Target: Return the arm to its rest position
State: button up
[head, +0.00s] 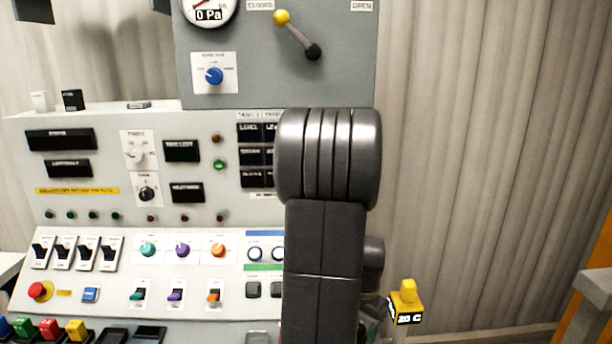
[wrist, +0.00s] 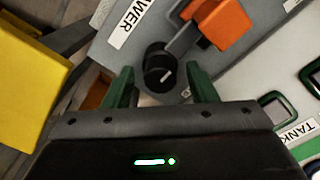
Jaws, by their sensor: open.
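My gripper (wrist: 160,92) shows in the wrist view with its two green fingers apart and nothing between them. Beyond the fingers is a black round knob (wrist: 158,72) with a light mark, on a grey panel. I cannot tell how far the fingers are from it. In the head view my dark arm rises in front of the right part of the control console (head: 110,215) and hides some of its displays and switches. My gripper does not show in the head view.
A yellow object with a "20 C" label (head: 408,318) stands right of my arm. An orange handle (wrist: 225,22) and a yellow block (wrist: 30,75) are near the gripper. A grey panel with a lever (head: 297,35) is above. The corrugated wall (head: 470,150) at right is bare.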

notch_tip(320, 180, up, 14)
jog(key=p, duration=0.1)
notch_tip(320, 180, down, 14)
jog(key=shift+r+b, duration=0.25)
jog(key=shift+b, duration=0.25)
jog(key=shift+f, duration=0.35)
jog(key=m, duration=0.4)
jog(key=shift+r+m, duration=0.1)
jog(key=shift+m, duration=0.3)
jog(key=m, duration=0.4)
jog(key=shift+m, duration=0.3)
jog(key=m, duration=0.5)
jog(key=shift+b, duration=0.4)
jog(key=shift+m, duration=1.7)
